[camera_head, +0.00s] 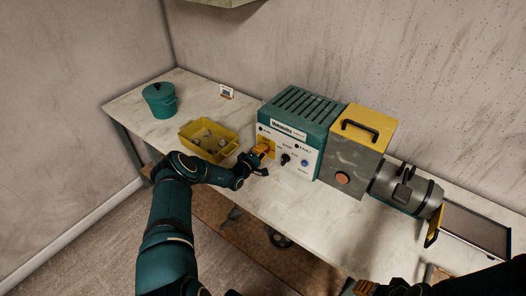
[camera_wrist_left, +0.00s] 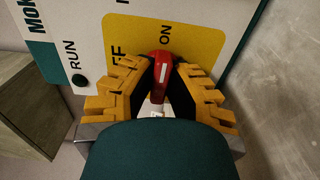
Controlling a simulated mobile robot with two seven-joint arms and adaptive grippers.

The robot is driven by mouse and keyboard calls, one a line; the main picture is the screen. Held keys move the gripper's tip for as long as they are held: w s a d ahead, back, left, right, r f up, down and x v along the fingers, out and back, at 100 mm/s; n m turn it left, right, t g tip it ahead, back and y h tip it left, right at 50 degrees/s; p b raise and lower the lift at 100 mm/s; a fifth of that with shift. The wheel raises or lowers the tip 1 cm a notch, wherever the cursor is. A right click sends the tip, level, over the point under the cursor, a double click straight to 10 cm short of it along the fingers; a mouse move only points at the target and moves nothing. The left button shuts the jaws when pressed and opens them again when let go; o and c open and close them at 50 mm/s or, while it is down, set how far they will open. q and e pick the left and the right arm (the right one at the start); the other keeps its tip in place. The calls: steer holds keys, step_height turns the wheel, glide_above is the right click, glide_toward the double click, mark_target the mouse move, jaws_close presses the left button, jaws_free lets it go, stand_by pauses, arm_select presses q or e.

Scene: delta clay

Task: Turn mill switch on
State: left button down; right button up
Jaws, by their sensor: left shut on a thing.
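The mill (camera_head: 290,130) is a teal and white machine on the bench, with a yellow switch plate on its front panel. In the left wrist view the yellow plate (camera_wrist_left: 205,42) carries the words OFF, partly covered, and ON. A red switch handle (camera_wrist_left: 160,68) with a white line stands between the two words. My left gripper (camera_head: 264,150) is at the plate, its orange fingers (camera_wrist_left: 158,88) shut on the red handle from both sides. Which position the handle marks I cannot tell. My right gripper (camera_head: 366,287) shows only partly at the bottom edge.
A yellow bin (camera_head: 188,134) with items and a teal lidded pot (camera_head: 160,99) stand to the left. A grey box with yellow top (camera_head: 352,151) and a grey cylinder unit (camera_head: 403,187) stand to the right. Bare bench lies in front of the mill.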

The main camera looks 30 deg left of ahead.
arm_select(q)
steer(key=shift+a+r, duration=0.1)
steer(key=shift+r, duration=0.05)
steer(key=c, duration=1)
jaws_free()
steer(key=s, duration=0.8)
steer(key=s+a, duration=0.1)
steer(key=s, duration=0.3)
